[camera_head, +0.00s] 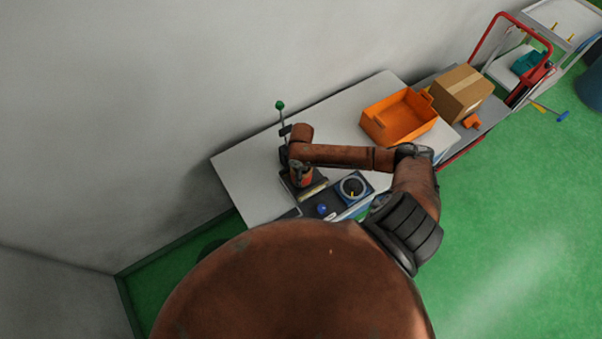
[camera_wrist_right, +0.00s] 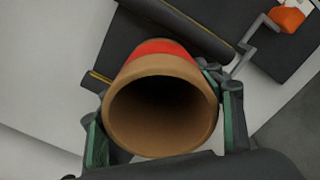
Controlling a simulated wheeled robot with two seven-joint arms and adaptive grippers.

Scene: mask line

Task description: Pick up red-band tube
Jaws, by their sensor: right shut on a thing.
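The red-band tube (camera_wrist_right: 150,68) is a brown hollow tube with its open end facing the camera in the right wrist view. Its red band shows just beyond the near rim. My right gripper (camera_wrist_right: 166,122) has a green-lined finger on each side of the tube and is shut on it. In the head view my right arm reaches in from the right, and the right gripper (camera_head: 301,178) is over the grey table's left part. The held tube cannot be made out clearly there. My left gripper is not in view.
An orange crate (camera_head: 367,123) stands on the grey table (camera_head: 240,168), with a cardboard box (camera_head: 462,92) to its right. A green-topped lever (camera_head: 281,118) rises close behind the right gripper. A round dial (camera_head: 352,187) and a blue knob (camera_head: 322,209) are at the front.

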